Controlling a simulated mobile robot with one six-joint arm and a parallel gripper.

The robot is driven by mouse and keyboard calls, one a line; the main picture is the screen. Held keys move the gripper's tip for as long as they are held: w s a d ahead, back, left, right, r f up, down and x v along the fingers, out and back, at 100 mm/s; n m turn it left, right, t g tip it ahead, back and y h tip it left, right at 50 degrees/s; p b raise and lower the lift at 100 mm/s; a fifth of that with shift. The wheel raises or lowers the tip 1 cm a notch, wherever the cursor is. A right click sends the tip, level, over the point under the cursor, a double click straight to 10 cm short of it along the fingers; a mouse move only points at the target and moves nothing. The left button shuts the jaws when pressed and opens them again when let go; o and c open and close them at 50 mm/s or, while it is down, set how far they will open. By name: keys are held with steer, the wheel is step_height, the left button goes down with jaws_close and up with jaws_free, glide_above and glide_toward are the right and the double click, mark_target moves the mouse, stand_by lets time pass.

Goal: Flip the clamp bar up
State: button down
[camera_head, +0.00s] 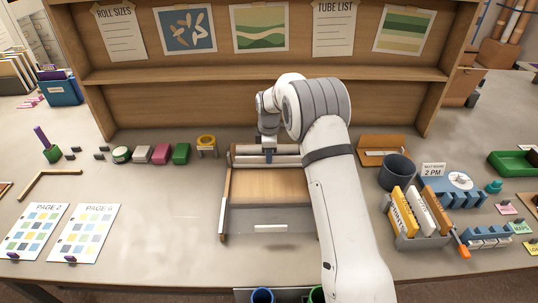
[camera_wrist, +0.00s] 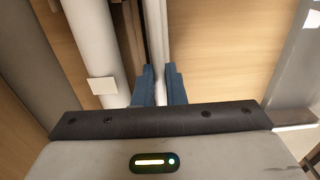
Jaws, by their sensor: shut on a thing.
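The clamp bar (camera_wrist: 157,32) appears to be the thin pale bar running between my fingertips in the wrist view. In the head view my gripper (camera_head: 268,157) points down at the back of a wooden box with a grey front (camera_head: 270,220). In the wrist view the blue fingers of my gripper (camera_wrist: 160,72) are close together on the bar, one on each side. A thicker white roll (camera_wrist: 96,42) with a small pale tag lies parallel to the bar, beside it. My arm hides the box's right side in the head view.
A wooden shelf (camera_head: 270,75) with pinned sheets stands behind the box. A yellow tape roll (camera_head: 206,141) and coloured blocks are to the left. A dark cup (camera_head: 397,171) and a file holder (camera_head: 420,240) are close on the right.

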step_height(320, 180, up, 4)
steer(key=shift+f+p, duration=0.25)
steer(key=shift+p, duration=0.1)
steer(key=c, duration=1.6)
jaws_free()
steer(key=shift+c, duration=0.2)
steer(key=shift+o, duration=0.8)
step_height(320, 180, up, 8)
steer(key=b, duration=0.1)
steer(key=shift+f+b, duration=0.15)
steer(key=shift+b, duration=0.2)
